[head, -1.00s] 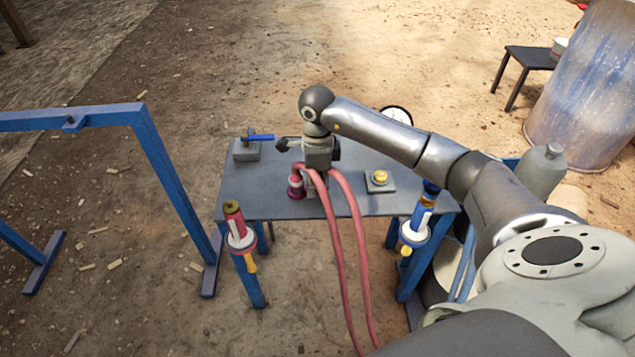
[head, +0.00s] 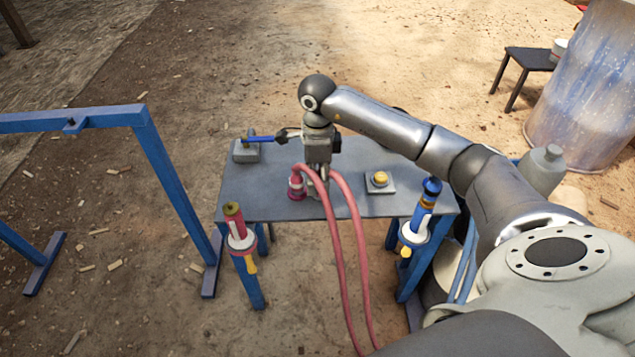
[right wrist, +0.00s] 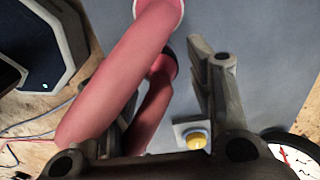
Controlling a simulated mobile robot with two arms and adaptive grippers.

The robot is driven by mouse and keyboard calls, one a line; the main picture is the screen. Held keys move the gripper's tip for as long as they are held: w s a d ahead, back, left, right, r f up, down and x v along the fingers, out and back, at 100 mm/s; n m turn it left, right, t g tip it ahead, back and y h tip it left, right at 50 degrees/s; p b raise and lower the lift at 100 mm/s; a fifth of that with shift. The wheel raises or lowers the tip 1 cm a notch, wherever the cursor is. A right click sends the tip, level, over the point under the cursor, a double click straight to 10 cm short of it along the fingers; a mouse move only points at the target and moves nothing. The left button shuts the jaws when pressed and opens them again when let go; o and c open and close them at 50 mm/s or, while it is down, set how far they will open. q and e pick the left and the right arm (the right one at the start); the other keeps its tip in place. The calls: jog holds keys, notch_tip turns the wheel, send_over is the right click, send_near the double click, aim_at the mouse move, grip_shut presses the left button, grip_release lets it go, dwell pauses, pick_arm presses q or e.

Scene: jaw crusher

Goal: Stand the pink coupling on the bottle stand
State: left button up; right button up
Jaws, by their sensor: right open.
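The pink coupling (head: 297,184) stands on the grey table, left of my right gripper, with a pink hose arching from its top. My right gripper (head: 319,190) points down over the table, close beside the coupling and hoses. In the right wrist view its jaws (right wrist: 160,105) are apart. One pink hose (right wrist: 115,75) crosses in front of the left finger; another pink hose (right wrist: 153,105) shows between the fingers. I see no clear grip on either. Which thing is the bottle stand I cannot tell for sure. My left gripper is out of view.
On the grey table (head: 262,200) are a block with a blue handle (head: 263,139) and a yellow button box (head: 380,182). Holders at the front corners carry a red-topped bottle (head: 235,220) and a blue bottle (head: 421,212). A blue frame (head: 160,165) stands left.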

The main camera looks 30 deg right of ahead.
pick_arm(q)
jog(key=f, duration=0.1)
jog(key=s+f, duration=0.1)
jog(key=shift+s+a+f+p, duration=0.1)
jog(key=shift+s+f+p, duration=0.2)
jog(key=shift+f+p, duration=0.1)
pick_arm(e)
notch_tip(320, 180, up, 9)
jog(key=shift+r, duration=0.15)
